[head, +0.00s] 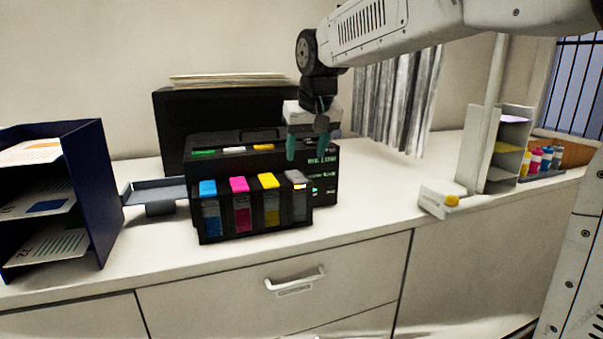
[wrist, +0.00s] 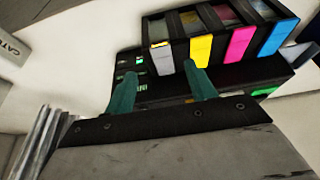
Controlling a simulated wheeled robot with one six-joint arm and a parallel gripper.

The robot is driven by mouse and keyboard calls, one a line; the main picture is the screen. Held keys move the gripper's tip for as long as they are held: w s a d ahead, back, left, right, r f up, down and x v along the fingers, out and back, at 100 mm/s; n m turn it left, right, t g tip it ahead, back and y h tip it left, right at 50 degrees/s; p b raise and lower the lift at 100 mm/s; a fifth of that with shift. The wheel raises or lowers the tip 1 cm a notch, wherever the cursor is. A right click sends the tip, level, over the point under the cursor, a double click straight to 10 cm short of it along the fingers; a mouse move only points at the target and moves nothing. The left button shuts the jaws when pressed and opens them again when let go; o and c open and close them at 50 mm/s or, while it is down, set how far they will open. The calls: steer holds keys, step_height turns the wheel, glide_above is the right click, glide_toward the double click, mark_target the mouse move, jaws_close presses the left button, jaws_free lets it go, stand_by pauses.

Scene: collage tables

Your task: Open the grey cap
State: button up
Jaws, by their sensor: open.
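The grey cap (head: 297,178) is on the rightmost ink tank at the front of the black printer (head: 322,185). It looks down, like the coloured caps beside it. In the wrist view the grey cap (wrist: 162,62) is the leftmost of the row, just beyond the fingertips. My gripper (head: 307,140) is open and empty, with teal fingers pointing down. It is above and behind the tank row, apart from the cap. In the wrist view my gripper (wrist: 160,77) has its fingers spread, with the grey cap showing between the tips.
Yellow (head: 268,181), magenta (head: 239,184) and cyan (head: 208,187) caps sit left of the grey one. A dark blue paper rack (head: 98,190) stands at left. A white shelf unit (head: 476,150) and ink bottles (head: 546,158) stand at right. The counter before the printer is clear.

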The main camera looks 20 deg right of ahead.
mark_target(301, 181)
steer(key=x, duration=0.7)
steer(key=shift+f, duration=0.25)
jaws_close()
